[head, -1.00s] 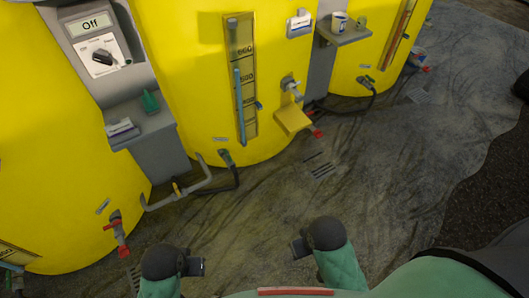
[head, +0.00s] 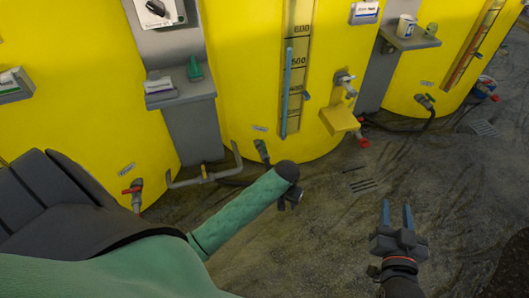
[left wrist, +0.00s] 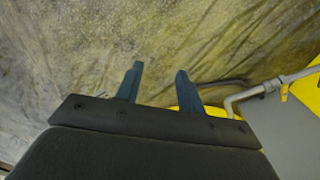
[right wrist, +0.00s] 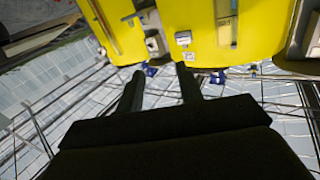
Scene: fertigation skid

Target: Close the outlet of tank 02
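Three large yellow tanks stand in the head view: left (head: 75,100), middle (head: 235,70) and right (head: 430,70). Their label plates are too small to read, so I cannot tell which is 02. A red-handled outlet valve (head: 133,189) sits low on the left tank. My right gripper (head: 397,208) is open and empty above the floor, apart from the valves. My left gripper (left wrist: 160,70) is open and empty in the left wrist view; its fingers are not visible in the head view.
A grey pipe with a yellow handle (head: 204,173) runs low between the left and middle tanks; it also shows in the left wrist view (left wrist: 260,90). A yellow ledge (head: 339,119) juts from the middle tank. Open floor with a drain (head: 363,185) lies ahead.

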